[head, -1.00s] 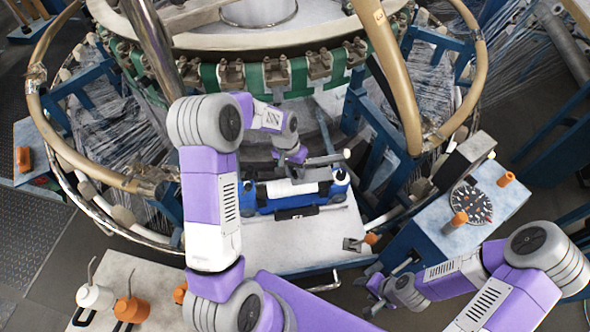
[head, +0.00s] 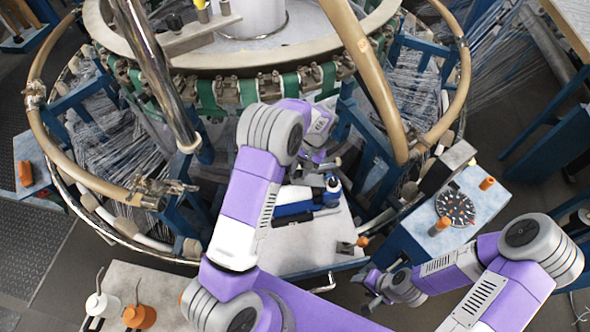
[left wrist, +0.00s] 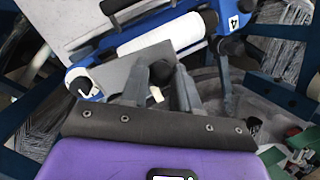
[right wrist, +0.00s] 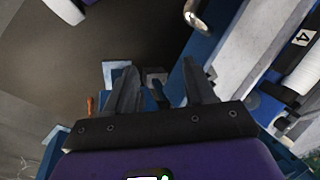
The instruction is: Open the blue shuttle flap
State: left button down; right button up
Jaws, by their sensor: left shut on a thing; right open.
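The blue shuttle (head: 293,210) with a white roll lies on the pale plate in front of the loom, partly hidden by my left arm. The left wrist view shows its white roll (left wrist: 160,34), blue ends and a label "4". A flat grey flap (left wrist: 118,78) stands out along the shuttle. My left gripper (head: 326,164) is at the loom side of the shuttle. Its fingers (left wrist: 162,84) are closed at the flap, with a small white tip between them; the exact contact is partly hidden. My right gripper (head: 368,292) is open and empty, low at the right, apart from the shuttle.
The loom ring (head: 455,95) curves around the work area. A control box with a dial (head: 455,207) and orange knobs stands at the right. Orange and white bottles (head: 140,316) stand at lower left. The pale plate (head: 300,256) has bare room in front of the shuttle.

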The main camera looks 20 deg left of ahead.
pick_arm(q)
jog(key=shift+w+d+r, duration=0.45)
jog(key=shift+d+r, duration=0.15)
jog(key=c, duration=0.8)
grip_release()
jog(key=shift+w+d, duration=0.1)
jog(key=shift+d, duration=0.05)
jog(key=shift+p+v, duration=0.35)
jog(key=shift+v, duration=3.4)
